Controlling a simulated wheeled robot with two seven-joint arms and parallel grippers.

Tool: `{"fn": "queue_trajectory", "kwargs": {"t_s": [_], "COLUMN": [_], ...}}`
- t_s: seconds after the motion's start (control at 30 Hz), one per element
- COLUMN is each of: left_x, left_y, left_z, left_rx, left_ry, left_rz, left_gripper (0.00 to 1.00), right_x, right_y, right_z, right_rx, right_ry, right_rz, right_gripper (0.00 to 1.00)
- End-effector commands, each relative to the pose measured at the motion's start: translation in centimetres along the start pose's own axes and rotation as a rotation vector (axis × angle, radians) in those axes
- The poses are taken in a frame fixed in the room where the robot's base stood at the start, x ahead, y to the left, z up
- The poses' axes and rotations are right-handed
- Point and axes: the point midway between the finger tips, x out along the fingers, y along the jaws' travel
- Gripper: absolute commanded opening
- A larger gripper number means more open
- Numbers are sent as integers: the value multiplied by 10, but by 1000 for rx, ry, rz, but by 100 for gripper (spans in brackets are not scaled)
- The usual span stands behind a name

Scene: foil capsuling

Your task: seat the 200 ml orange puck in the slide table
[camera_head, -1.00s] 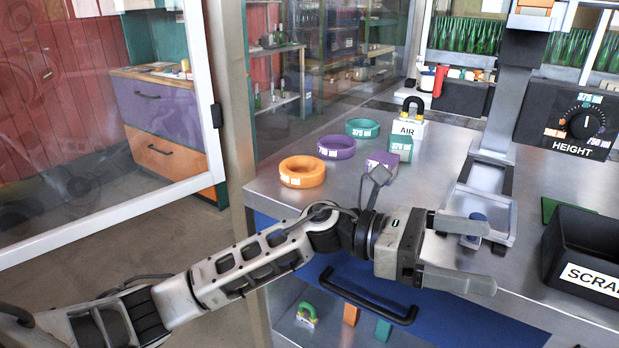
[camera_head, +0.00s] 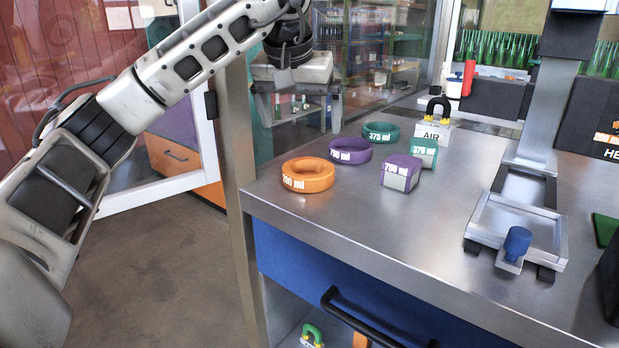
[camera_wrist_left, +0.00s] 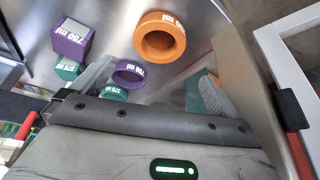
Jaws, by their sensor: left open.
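The orange 200 ml puck (camera_head: 312,185) is a ring lying flat at the left corner of the steel bench; it also shows in the left wrist view (camera_wrist_left: 141,40). My left gripper (camera_head: 300,122) points down, open and empty, above and behind the puck in the head view, apart from it. Its two fingers show in the left wrist view (camera_wrist_left: 155,78), with the orange puck beyond them. The slide table (camera_head: 503,221) is a metal frame with a blue knob (camera_head: 517,240) at its front, on the right of the bench, and its recess looks empty. My right gripper is not in view.
A purple ring (camera_head: 350,158) and a green ring (camera_head: 381,139) lie behind the orange puck. A purple block (camera_head: 401,180) and a green block (camera_head: 424,153) stand to the right, near the AIR block (camera_head: 434,132). The bench between them and the slide table is clear.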

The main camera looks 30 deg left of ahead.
Motion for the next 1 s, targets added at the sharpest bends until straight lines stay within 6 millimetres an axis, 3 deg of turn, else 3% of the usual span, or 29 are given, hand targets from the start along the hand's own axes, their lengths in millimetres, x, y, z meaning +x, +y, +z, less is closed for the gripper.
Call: {"fn": "queue_trajectory", "kwargs": {"t_s": [0.1,0.3,0.47,0.8,1.0], "left_x": [28,58,67,112,117], "left_y": [0,1,1,1,1], "left_z": [1,0,0,0,0], "left_rx": [-1,-1,-1,-1,0], "left_ry": [-3,-1,0,-1,1], "left_rz": [-2,2,2,3,4], "left_gripper": [100,100,100,100,100], "right_x": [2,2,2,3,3], "right_y": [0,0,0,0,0], "right_z": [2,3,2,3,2], "right_rx": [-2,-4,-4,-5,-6], "right_ry": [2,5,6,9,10], "right_rz": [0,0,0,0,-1], "right_gripper": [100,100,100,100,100]}}
